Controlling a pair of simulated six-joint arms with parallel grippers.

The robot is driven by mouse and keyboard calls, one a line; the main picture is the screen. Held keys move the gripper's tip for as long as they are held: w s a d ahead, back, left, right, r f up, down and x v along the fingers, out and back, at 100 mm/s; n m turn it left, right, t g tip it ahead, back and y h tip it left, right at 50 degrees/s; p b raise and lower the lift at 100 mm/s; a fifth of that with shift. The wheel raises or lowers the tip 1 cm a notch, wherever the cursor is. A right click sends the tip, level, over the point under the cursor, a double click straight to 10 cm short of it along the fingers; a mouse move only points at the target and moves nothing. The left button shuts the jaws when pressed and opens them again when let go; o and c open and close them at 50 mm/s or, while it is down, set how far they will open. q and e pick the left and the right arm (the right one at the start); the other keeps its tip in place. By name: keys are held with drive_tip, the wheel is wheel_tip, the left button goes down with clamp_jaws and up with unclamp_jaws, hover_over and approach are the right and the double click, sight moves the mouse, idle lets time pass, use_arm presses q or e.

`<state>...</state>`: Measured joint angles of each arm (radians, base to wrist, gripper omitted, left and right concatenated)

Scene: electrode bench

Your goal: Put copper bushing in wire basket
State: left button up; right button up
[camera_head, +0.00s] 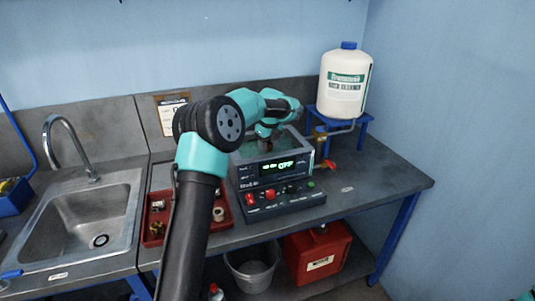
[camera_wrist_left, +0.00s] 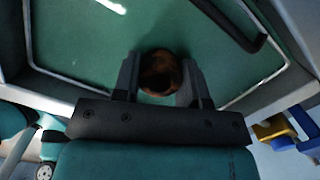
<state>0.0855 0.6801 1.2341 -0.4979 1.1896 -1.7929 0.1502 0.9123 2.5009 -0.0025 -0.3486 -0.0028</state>
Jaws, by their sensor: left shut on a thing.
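My left gripper (camera_head: 265,136) is over the open top of the grey bench unit (camera_head: 275,192) in the head view. In the left wrist view its two dark fingers are closed on the copper bushing (camera_wrist_left: 160,72), a brown ring-like part. A thin pale wire rim (camera_wrist_left: 262,88), which looks like the wire basket's, runs around the green area (camera_wrist_left: 90,45) below the bushing. The gap between bushing and basket floor cannot be judged. My right gripper is not in view.
A red tray (camera_head: 157,228) with small parts lies left of the unit, partly behind my arm. The sink (camera_head: 75,225) is further left. A white jug (camera_head: 345,80) stands on a blue stand at the back right. The bench's right end is mostly clear.

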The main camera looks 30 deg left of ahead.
sight(270, 145)
use_arm(q)
drive_tip(key=shift+f, duration=1.9)
drive_tip(key=shift+f, duration=0.1)
drive_tip(key=o, duration=1)
drive_tip(key=shift+o, duration=0.2)
drive_tip(key=r, duration=0.4)
drive_tip(key=d+r, duration=0.1)
drive_tip(key=r, duration=0.7)
drive_tip(key=shift+s+d+r, duration=0.1)
drive_tip(key=shift+s+d, duration=0.1)
drive_tip(key=shift+s, duration=0.05)
